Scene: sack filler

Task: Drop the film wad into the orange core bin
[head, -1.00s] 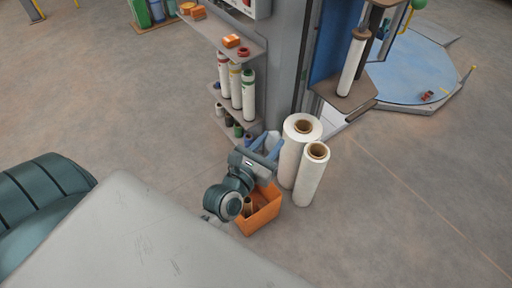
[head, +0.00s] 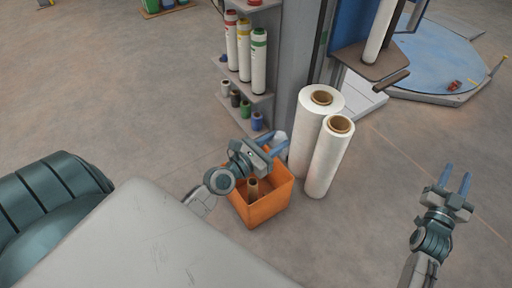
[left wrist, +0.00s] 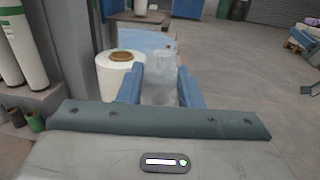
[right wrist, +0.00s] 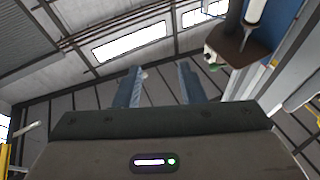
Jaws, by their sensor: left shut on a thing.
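The film wad (left wrist: 160,82) is a pale, translucent crumpled lump between the blue fingers of my left gripper (left wrist: 160,92) in the left wrist view. In the head view my left gripper (head: 272,146) is shut on it, with only a bit of the wad (head: 280,139) showing by the fingers. The orange core bin (head: 262,207) stands on the floor, open at the top, with brown cardboard cores (head: 253,190) inside. My left gripper is above the bin's far side. My right gripper (head: 456,180) is open and empty over the floor at the right.
Two large white film rolls (head: 328,158) stand upright just right of the bin. A grey shelf (head: 243,97) with coloured-end rolls and spools stands behind it. The floor between the rolls and my right gripper is clear.

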